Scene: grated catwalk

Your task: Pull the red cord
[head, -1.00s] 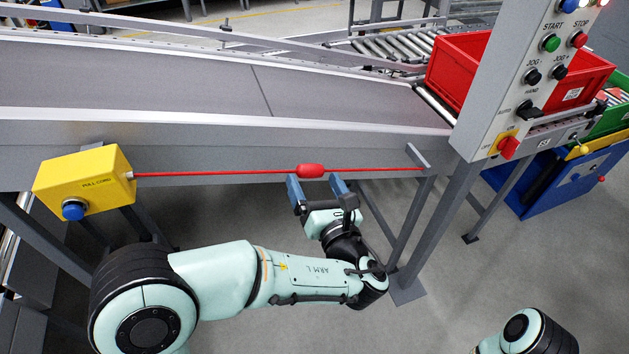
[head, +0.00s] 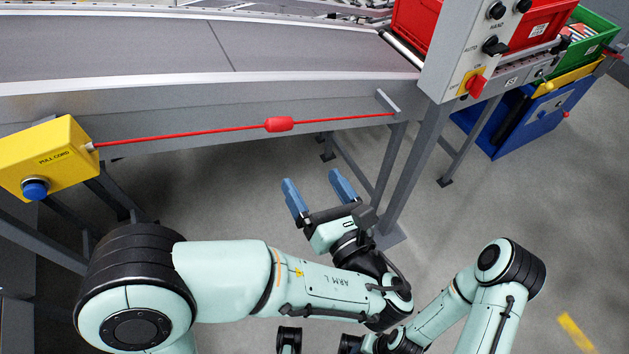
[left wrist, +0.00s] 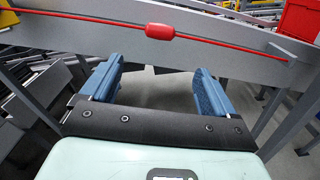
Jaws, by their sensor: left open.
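The red cord (head: 190,134) runs taut from the yellow pull-cord box (head: 48,158) to a bracket on the conveyor frame. A red grip (head: 279,124) sits mid-cord. My left gripper (head: 319,191) is open and empty, below the red grip in the head view and apart from the cord. In the left wrist view the cord (left wrist: 220,45) and red grip (left wrist: 160,31) lie beyond the open blue fingers (left wrist: 158,82), with nothing between them.
The conveyor (head: 130,50) is behind the cord. A grey leg (head: 408,180) stands right of my left gripper. The control panel (head: 468,60), red crate (head: 540,28), green crate (head: 592,40) and blue container (head: 525,122) are at upper right. Floor below the cord is open.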

